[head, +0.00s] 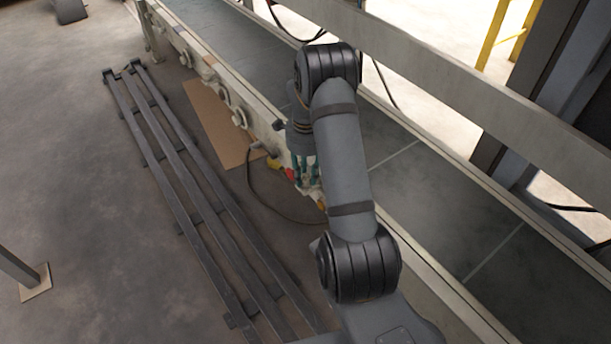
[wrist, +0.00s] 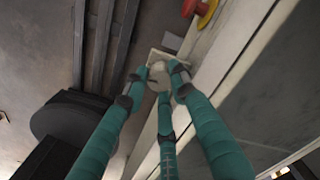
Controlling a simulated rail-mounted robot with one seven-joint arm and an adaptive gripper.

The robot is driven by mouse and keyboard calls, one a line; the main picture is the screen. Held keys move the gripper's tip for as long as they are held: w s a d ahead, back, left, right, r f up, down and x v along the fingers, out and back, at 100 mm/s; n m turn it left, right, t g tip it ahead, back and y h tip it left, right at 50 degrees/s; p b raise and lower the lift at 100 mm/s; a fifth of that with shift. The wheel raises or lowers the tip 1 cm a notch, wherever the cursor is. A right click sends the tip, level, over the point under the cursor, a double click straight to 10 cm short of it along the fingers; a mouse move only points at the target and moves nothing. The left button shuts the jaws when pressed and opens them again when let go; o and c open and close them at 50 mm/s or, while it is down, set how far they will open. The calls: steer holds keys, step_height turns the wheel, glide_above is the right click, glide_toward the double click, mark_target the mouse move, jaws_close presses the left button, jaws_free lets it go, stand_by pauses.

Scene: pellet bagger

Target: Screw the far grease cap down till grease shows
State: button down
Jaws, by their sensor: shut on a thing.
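The grease cap (wrist: 157,72) is a pale round piece between my fingertips in the wrist view, in front of a light square plate on the conveyor's side. My gripper (wrist: 158,82) has several teal fingers, closed around the cap from different sides. In the head view my gripper (head: 307,184) is low beside the conveyor's near side, partly behind my own arm, and the cap cannot be made out there. The fingers cover part of the cap's rim. No grease can be made out at the cap.
A red knob on yellow (wrist: 206,10) is close by on the conveyor side. The conveyor belt (head: 470,220) runs past my arm under a beam (head: 470,100). Dark rails (head: 185,190) and a cardboard sheet (head: 218,125) lie on the floor. A cable (head: 262,195) loops near my gripper.

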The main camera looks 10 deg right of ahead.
mark_target(305, 176)
stand_by(0.4)
steer(key=c, duration=1.7)
jaws_free()
step_height(305, 176, up, 12)
